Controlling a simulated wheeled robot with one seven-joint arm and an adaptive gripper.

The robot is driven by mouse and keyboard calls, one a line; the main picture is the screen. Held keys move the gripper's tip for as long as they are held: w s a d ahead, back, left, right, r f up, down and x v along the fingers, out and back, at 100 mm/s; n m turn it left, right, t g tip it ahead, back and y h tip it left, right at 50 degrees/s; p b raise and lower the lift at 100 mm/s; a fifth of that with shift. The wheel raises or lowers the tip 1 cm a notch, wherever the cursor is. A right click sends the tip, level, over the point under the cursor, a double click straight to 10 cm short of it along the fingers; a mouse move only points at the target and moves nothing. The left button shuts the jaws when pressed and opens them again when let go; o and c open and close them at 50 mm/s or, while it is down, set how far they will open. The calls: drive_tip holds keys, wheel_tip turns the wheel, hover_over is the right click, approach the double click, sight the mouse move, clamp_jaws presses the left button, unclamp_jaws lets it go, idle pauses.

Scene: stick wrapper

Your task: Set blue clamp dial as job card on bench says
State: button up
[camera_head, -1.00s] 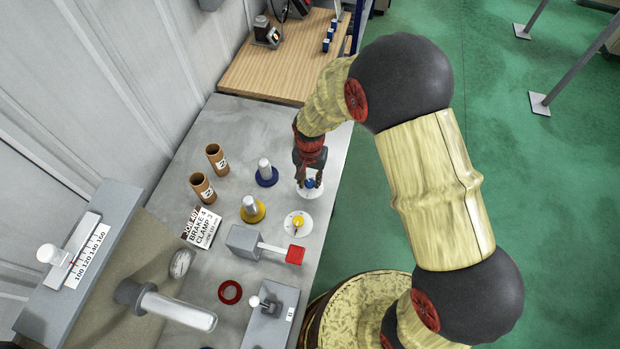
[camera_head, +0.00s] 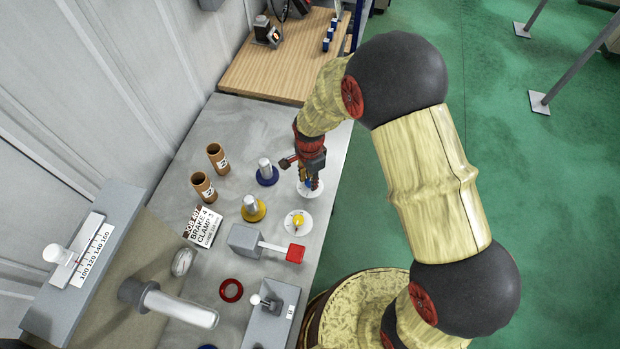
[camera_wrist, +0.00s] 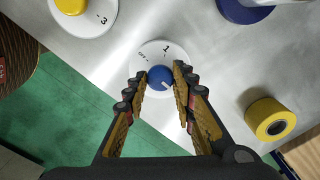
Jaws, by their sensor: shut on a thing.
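The blue dial (camera_wrist: 158,74) is a round knob with a pale pointer mark, on a white disc (camera_wrist: 178,50) that shows a 1 and OFF. The pointer mark faces the lower right in the wrist view. My gripper (camera_wrist: 166,88) is shut on the blue knob, one finger on each side; the fingers cover part of the disc. In the head view my gripper (camera_head: 309,187) points down over the white disc (camera_head: 304,193) and mostly hides the knob. The job card (camera_head: 204,226) on the bench reads BRAKE 4, CLAMP 3; its smaller lines are unclear.
A yellow dial (camera_head: 298,221) on a white disc is close by. A blue-based post (camera_head: 267,174), a yellow-based post (camera_head: 252,209) and a red-ended lever (camera_head: 294,253) stand around. A yellow-ringed cylinder (camera_wrist: 270,119) is at right in the wrist view. Two brown tubes (camera_head: 203,187) stand farther left.

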idle(0.3)
drive_tip(key=o, duration=1.2)
drive_tip(key=shift+c, duration=0.2)
wheel_tip(320, 180, up, 12)
idle(0.4)
